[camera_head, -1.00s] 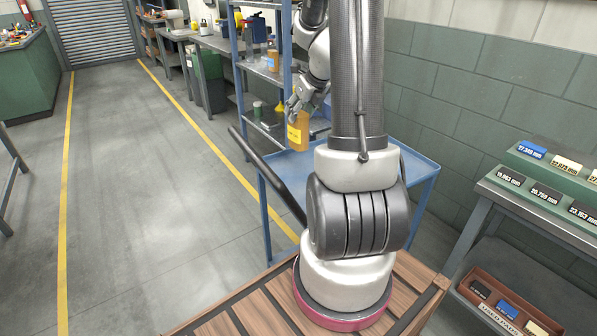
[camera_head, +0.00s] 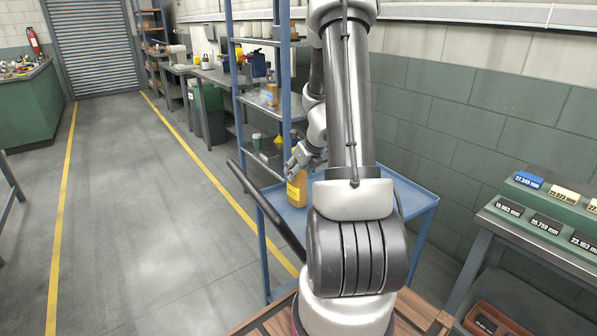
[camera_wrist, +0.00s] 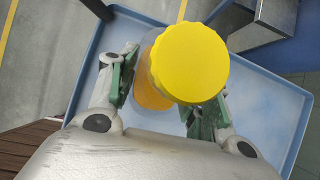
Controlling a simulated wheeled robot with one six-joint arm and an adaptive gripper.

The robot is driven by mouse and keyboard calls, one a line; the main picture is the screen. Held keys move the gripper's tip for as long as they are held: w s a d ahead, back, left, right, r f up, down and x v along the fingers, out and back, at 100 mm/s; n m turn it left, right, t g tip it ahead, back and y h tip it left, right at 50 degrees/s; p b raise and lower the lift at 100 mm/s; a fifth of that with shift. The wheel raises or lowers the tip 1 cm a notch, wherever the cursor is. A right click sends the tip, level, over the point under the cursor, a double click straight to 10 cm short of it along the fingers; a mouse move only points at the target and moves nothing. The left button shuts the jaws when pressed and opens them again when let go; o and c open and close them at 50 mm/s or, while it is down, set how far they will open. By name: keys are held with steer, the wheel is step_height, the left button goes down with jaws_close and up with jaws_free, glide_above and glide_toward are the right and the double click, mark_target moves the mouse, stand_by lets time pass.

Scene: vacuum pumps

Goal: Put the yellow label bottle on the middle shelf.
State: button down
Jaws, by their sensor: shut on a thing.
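The yellow label bottle (camera_head: 297,190) is amber and close to upright over the blue cart's tray (camera_head: 408,194). I cannot tell whether its base touches the tray. My gripper (camera_head: 299,166) is shut on it near its upper part. In the wrist view, the bottle's round yellow cap (camera_wrist: 188,63) covers much of the body, and my gripper's fingers (camera_wrist: 165,97) sit on both sides. The blue shelf rack stands behind and left of the bottle; its middle shelf (camera_head: 257,101) holds another amber bottle (camera_head: 272,94). My arm hides the rack's right part.
The rack's lower shelf (camera_head: 266,166) holds small bottles. A dark push handle (camera_head: 262,200) rises at the cart's left. A green-topped bench with gauge blocks (camera_head: 545,225) stands at the right. The floor left of the cart is open.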

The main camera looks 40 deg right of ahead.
steer(key=shift+f, duration=0.1)
steer(key=c, duration=0.6)
jaws_free()
steer(key=shift+c, duration=0.2)
steer(key=shift+f, duration=0.1)
